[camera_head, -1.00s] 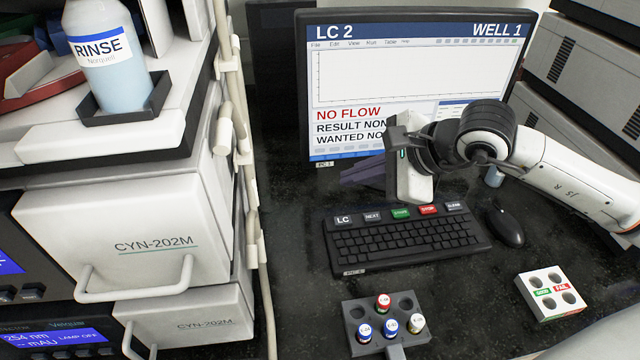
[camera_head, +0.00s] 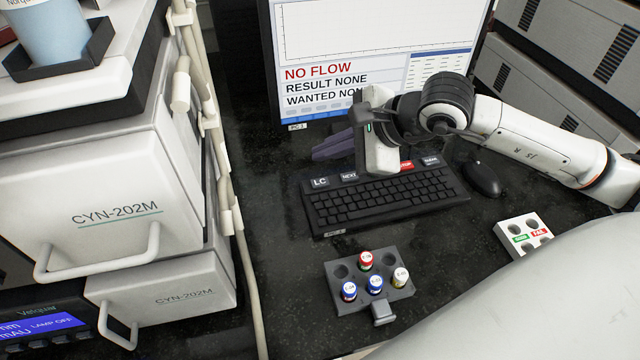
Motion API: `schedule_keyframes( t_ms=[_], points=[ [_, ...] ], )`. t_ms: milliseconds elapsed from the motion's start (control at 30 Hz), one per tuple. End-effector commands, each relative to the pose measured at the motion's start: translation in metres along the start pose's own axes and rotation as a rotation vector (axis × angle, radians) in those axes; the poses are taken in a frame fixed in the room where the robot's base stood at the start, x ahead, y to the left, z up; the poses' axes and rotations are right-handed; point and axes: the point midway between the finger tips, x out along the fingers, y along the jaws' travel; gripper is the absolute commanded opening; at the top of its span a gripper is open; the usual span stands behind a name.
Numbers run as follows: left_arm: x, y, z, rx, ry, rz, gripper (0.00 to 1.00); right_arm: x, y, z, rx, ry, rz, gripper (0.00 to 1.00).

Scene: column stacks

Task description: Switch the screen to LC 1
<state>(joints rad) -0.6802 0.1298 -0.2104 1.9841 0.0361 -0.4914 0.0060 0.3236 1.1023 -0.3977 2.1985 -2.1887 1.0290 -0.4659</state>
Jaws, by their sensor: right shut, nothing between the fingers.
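The monitor screen (camera_head: 375,30) shows a blank plot and the lines "NO FLOW", "RESULT NONE" and a partly hidden "WANTED" line. Its title bar is out of frame at the top. The black keyboard (camera_head: 390,200) lies in front of it, with a grey "LC" key (camera_head: 320,183) at its upper left and a "NEXT" key (camera_head: 348,177) beside it. My right gripper (camera_head: 318,152) is shut and empty, its dark fingers pointing left above the back of the keyboard, apart from the LC key. It hides the green key and part of the red one. My left gripper is out of view.
A black mouse (camera_head: 481,180) lies right of the keyboard. A grey vial rack (camera_head: 338,291) with several capped vials stands in front, and a white PASS/FAIL block (camera_head: 511,230) at right. Stacked instrument boxes (camera_head: 120,200) and tubing fill the left. A pale surface covers the lower right.

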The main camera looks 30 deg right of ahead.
Motion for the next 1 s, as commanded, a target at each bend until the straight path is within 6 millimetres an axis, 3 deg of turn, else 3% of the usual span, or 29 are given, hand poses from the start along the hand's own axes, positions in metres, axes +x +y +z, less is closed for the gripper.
schedule_keyframes(
  t_ms=[133,300,1000],
  points=[
    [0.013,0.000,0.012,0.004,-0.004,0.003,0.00,0.021,0.015,-0.015,0.000,0.000,0.000,0.00],
    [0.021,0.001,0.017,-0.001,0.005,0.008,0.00,0.031,0.022,-0.022,-0.001,0.000,-0.001,0.00],
    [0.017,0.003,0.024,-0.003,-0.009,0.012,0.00,0.030,0.022,-0.022,-0.001,0.000,-0.001,0.00]
  ],
)
